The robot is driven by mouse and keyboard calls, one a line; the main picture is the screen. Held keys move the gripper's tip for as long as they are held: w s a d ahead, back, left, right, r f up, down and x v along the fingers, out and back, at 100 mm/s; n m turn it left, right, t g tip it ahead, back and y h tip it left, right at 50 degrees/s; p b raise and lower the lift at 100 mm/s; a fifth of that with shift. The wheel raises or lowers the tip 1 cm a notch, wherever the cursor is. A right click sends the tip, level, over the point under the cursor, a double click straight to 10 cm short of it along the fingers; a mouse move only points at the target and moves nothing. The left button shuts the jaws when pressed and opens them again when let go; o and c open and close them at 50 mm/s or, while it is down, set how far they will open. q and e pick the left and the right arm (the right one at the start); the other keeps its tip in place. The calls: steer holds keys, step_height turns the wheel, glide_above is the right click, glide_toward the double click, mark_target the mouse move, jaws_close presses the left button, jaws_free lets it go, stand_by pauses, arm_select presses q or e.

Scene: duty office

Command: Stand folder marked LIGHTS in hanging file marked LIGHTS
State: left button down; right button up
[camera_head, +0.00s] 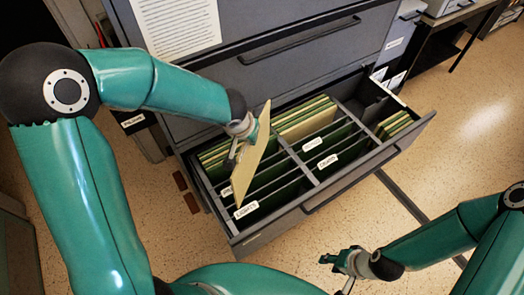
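A tan folder (250,165) is held upright and tilted over the left part of the open file drawer. My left gripper (240,135) is shut on its upper part. The folder's lower end is close to a white tab (246,210) on the front-left hanging file, which seems to read LIGHTS. I cannot tell whether that end is inside the file. Any marking on the folder is hidden from this side. My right gripper (338,264) is empty and looks open, in front of the drawer and low over the floor.
The grey cabinet drawer (358,180) is pulled out, with dividers and several hanging files. Other white tabs (312,144) are too small to read surely. Tan folders (307,118) stand at the back. A printed sheet (176,24) is on the cabinet.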

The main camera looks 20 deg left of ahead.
arm_select(q)
steer(key=shift+s+d+f+m+g+h, duration=0.2)
steer(key=shift+d+f+m+h, duration=0.4)
steer(key=shift+m, duration=0.65)
steer(key=shift+s+d+f+m+g+h, duration=0.15)
steer(key=shift+s+d+f+m+h, duration=0.15)
steer(key=shift+d+f+m, duration=0.7)
steer(key=shift+s+d+f+m+g+h, duration=0.15)
steer(key=shift+d+f+m+h, duration=0.25)
steer(key=shift+m, duration=1.15)
step_height(320, 180, down, 22)
steer(key=b, duration=2.1)
steer(key=shift+r, duration=0.25)
steer(key=c, duration=1.2)
jaws_free()
